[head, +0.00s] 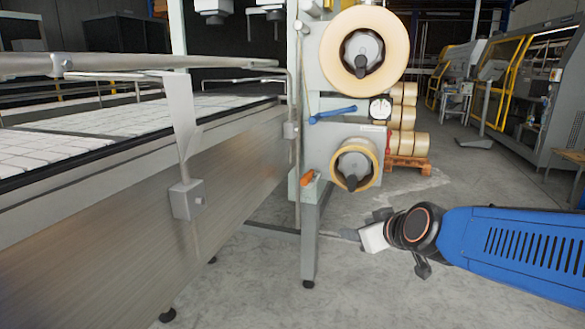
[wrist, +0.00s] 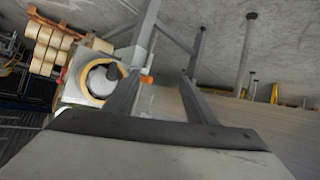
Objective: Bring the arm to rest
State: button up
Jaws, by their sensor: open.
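My gripper (head: 350,234) is at the end of my blue arm, low in front of the machine's post in the head view. In the wrist view my gripper (wrist: 163,78) shows two long fingers standing well apart, with nothing between them. It is open and empty. The fingertips are small in the head view, and they overlap the area near the machine's leg (head: 309,245). I cannot tell whether they touch it.
A conveyor (head: 100,250) runs along the left. A large upper roll (head: 400,45) and a smaller lower roll (head: 369,158) sit on the post, with a blue lever (head: 332,114) and an orange handle (head: 307,178). Stacked rolls stand on a pallet (head: 408,164) behind. Open floor (head: 465,180) lies right.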

jog(key=s+d+f+m+g+h, duration=0.1)
jog(key=s+d+f+g, duration=0.1)
jog(key=s, duration=0.6)
jog(key=s+d+f+m+g+h, duration=0.1)
jog(key=s+d+f+m+g, duration=0.1)
jog(key=s+d+f, duration=0.2)
jog(key=s+d+f+m+g+h, duration=0.1)
jog(key=s+d, duration=0.5)
jog(key=s, duration=0.6)
notch_tip(320, 180, down, 2)
jog(key=shift+m+g+h, duration=0.3)
jog(key=shift+m+g, duration=0.3)
jog(key=shift+g, duration=0.2)
